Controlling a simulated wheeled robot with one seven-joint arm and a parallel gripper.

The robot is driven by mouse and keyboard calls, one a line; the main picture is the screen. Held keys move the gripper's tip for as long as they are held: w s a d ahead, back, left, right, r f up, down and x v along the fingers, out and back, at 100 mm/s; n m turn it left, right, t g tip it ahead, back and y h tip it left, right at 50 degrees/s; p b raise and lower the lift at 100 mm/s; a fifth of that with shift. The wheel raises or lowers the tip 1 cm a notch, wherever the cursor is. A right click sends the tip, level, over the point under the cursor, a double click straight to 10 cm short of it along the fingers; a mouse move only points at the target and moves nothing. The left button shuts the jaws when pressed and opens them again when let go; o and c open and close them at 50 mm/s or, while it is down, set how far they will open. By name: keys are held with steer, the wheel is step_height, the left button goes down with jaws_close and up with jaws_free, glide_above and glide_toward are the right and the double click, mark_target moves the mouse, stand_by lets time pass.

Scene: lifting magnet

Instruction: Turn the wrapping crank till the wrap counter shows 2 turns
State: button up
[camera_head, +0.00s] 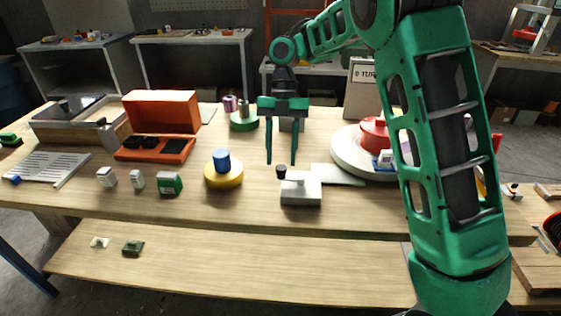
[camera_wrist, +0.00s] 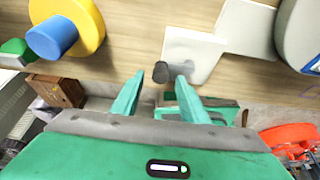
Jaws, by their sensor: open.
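The likely crank is a dark upright knob (camera_head: 281,172) at the back left corner of a light grey block (camera_head: 302,190) near the table's front edge. In the wrist view the dark knob (camera_wrist: 161,72) appears between my fingertips, and the pale block (camera_wrist: 192,52) lies behind it. My gripper (camera_head: 281,163) points down, open and empty, with its tips just above or around the knob; I cannot tell whether they touch it. A pale sign (camera_head: 362,82) at the back, probably the wrap counter, has lettering that seems to start with 0; my arm hides part of it.
A yellow disc with a blue peg (camera_head: 222,174) stands left of the block. A white turntable (camera_head: 346,152) with a red spool (camera_head: 374,134) stands to its right, partly behind my arm. An open orange box (camera_head: 161,112) and small boxes lie further left.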

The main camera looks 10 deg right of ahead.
steer(key=shift+x, duration=1.05)
steer(key=shift+c, duration=0.2)
jaws_close()
